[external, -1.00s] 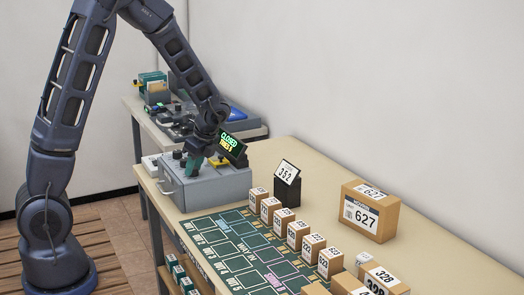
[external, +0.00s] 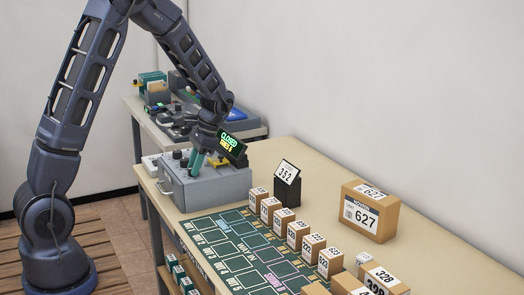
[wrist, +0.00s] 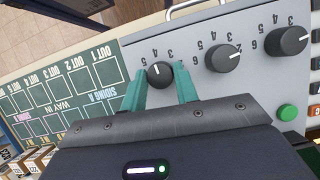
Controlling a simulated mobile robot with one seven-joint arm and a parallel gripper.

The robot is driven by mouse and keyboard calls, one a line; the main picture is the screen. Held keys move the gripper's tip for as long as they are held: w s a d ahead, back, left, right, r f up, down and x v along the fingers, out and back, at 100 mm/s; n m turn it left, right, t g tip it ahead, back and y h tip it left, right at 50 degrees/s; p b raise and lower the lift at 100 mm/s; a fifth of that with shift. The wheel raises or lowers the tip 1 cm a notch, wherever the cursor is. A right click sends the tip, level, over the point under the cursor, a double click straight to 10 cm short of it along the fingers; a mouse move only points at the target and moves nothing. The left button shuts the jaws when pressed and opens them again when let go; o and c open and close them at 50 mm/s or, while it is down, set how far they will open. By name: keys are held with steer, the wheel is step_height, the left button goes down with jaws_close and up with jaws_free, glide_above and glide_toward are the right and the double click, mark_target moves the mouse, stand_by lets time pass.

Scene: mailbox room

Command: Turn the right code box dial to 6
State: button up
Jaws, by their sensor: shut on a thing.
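The grey code box (external: 218,188) stands on the table and carries black dials on its top. In the wrist view three dials show. The dial nearest the green mat, the right dial (wrist: 158,74), sits between my gripper's teal fingers (wrist: 161,80). My gripper (external: 196,163) points down onto the box and is shut on this dial. Its white mark points up in the wrist view; the numeral it meets is too small to be sure. The middle dial (wrist: 221,58) and the far dial (wrist: 286,41) are free. A display (external: 231,145) reads "CLOSED" above a smaller line.
A green button (wrist: 287,112) is beside the dials on the box. The green mat (external: 225,238) lies in front, with a row of small numbered cartons beside it. A black stand with card 352 (external: 286,178) and a carton marked 627 (external: 368,212) stand behind.

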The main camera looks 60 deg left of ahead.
steer(key=n+h, duration=0.1)
steer(key=n, duration=0.2)
steer(key=shift+a+n+h, duration=0.1)
steer(key=shift+n+h, duration=0.2)
steer(key=shift+n, duration=0.1)
steer(key=n+t+h, duration=0.1)
steer(key=n, duration=0.2)
steer(key=shift+a+n, duration=0.1)
steer(key=shift+n, duration=0.2)
steer(key=n+h, duration=0.1)
steer(key=n, duration=0.2)
steer(key=n+t, duration=0.1)
steer(key=n, duration=0.2)
steer(key=shift+s+t+h, duration=0.15)
steer(key=shift+t+h, duration=0.15)
steer(key=shift+h, duration=0.1)
steer(key=shift+a, duration=0.1)
steer(key=o, duration=1)
steer(key=shift+r, duration=0.1)
steer(key=v, duration=1)
steer(key=shift+a+r, duration=0.15)
steer(key=shift+r, duration=0.15)
